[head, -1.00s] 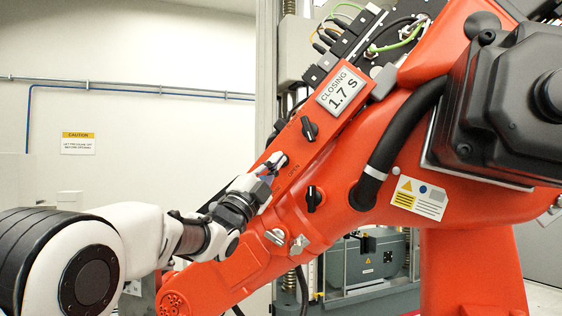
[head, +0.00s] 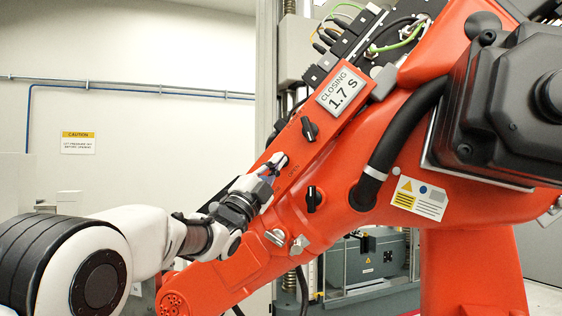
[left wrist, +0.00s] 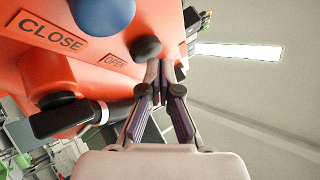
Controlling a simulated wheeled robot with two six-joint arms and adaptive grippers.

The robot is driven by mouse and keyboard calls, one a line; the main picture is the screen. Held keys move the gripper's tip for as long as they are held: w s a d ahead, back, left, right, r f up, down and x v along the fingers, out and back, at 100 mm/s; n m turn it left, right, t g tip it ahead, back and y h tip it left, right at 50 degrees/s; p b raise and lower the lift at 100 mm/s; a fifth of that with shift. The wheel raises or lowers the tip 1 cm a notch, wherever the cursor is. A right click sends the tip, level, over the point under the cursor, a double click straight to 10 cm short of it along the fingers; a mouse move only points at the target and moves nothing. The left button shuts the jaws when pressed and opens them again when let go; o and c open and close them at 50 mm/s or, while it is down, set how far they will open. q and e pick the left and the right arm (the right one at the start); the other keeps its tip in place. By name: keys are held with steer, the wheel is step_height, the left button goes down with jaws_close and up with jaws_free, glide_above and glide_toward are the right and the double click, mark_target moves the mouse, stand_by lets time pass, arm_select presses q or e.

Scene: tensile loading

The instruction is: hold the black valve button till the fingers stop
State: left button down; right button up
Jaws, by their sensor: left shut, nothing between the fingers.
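The black valve button (left wrist: 146,47) is a dark round cap on the orange machine body (left wrist: 90,75), beside the OPEN label (left wrist: 114,61). A blue button (left wrist: 103,12) sits by the CLOSE label (left wrist: 52,33). My left gripper (left wrist: 160,70) is shut and empty, its fingertips at the lower edge of the black button in the left wrist view. I cannot tell whether they touch it. In the head view, my left gripper (head: 277,164) reaches the orange panel near the OPEN label; its fingers hide the button. My right gripper is not in view.
Black knobs stick out above (head: 309,128) and below (head: 314,198) the gripper on the orange body. A thick black hose (head: 400,140) curves at the right. A caution sign (head: 78,143) hangs on the wall. Open space lies left of the machine.

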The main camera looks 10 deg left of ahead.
arm_select(q)
steer(key=shift+r, duration=0.1)
steer(key=shift+w+p, duration=0.35)
steer(key=shift+w, duration=0.05)
stand_by(0.6)
stand_by(1.9)
steer(key=shift+s+b, duration=0.85)
steer(key=shift+b, duration=0.4)
